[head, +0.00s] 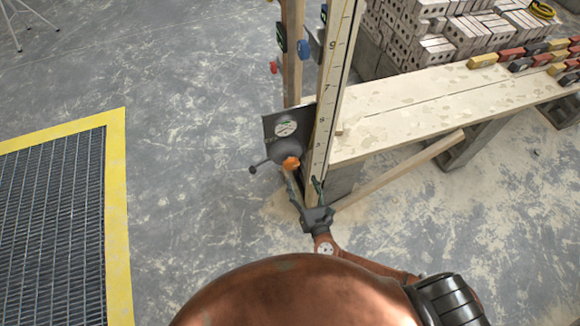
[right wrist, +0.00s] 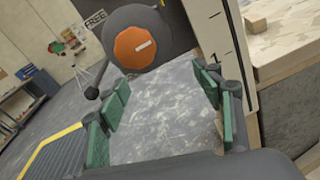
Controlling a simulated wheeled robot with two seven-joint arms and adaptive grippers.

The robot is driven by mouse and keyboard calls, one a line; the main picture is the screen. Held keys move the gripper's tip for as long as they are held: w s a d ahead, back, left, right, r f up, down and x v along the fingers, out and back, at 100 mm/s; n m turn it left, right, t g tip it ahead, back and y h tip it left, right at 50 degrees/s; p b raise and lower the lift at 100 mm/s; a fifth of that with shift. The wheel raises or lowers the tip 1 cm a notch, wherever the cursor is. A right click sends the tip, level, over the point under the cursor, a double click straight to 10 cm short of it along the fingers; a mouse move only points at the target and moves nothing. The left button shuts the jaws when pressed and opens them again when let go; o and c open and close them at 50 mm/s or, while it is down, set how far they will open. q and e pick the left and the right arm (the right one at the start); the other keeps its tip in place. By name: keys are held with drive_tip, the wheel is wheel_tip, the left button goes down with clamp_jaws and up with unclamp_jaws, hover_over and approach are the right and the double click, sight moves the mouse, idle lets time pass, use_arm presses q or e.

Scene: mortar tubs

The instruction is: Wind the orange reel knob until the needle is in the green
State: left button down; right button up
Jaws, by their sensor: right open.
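In the right wrist view the orange knob (right wrist: 133,48) is a round face with a white mark, just beyond and above the fingertips. A round white dial (head: 285,128) is on the dark plate above; its needle and green zone are too small to read. My right gripper (head: 304,184) is open and empty below the knob, its green-padded fingers (right wrist: 164,95) apart and not touching it. My left gripper is not in view.
A tall marked scale board (head: 325,100) stands close right of the reel. A dark ball-ended lever (head: 253,169) sticks out left. A plank bench (head: 400,110) with bricks lies right, with a slanting brace (head: 400,168) below. A yellow-edged grate (head: 116,200) lies left; the floor between is clear.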

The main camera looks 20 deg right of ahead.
sight(292, 167)
drive_tip(key=shift+n+t+y, duration=0.3)
drive_tip(key=shift+n+t, duration=0.2)
drive_tip(key=shift+n, duration=0.1)
drive_tip(key=w+r, duration=0.1)
drive_tip(key=w, duration=0.1)
drive_tip(key=w+a+r, duration=0.1)
drive_tip(key=w, duration=0.1)
drive_tip(key=w+a+r+b, duration=0.1)
drive_tip(key=w, duration=0.2)
drive_tip(key=shift+c, duration=0.4)
drive_tip(key=c, duration=1.1)
drive_tip(key=shift+m, duration=0.3)
